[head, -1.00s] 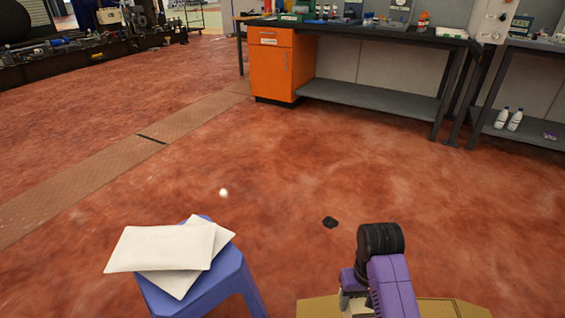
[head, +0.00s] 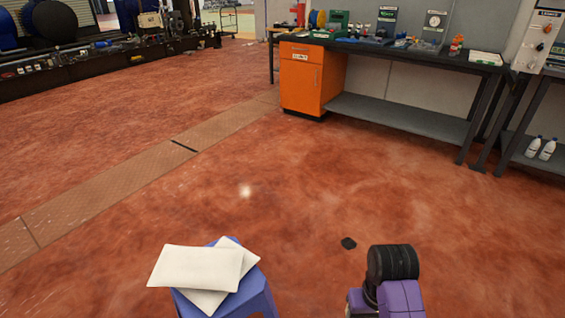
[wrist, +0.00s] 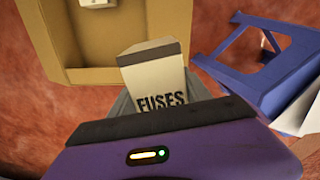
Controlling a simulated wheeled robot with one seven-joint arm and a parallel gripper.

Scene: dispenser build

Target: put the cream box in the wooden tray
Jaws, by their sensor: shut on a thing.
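The cream box (wrist: 150,72), marked "FUSES" and with a dark band near its far end, is held in my gripper (wrist: 160,96) in the wrist view. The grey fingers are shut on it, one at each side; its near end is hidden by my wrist. The tan wooden tray (wrist: 56,44) lies below and beyond, at the upper left of the wrist view, with its near rim beside the box in the picture. How high the box is above it, I cannot tell. The head view shows neither box nor tray.
A blue stool (wrist: 258,52) stands right of the tray; in the head view white packets (head: 200,268) lie on it. A small white object (wrist: 96,3) is in the tray. A workbench (head: 400,118) stands at the back.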

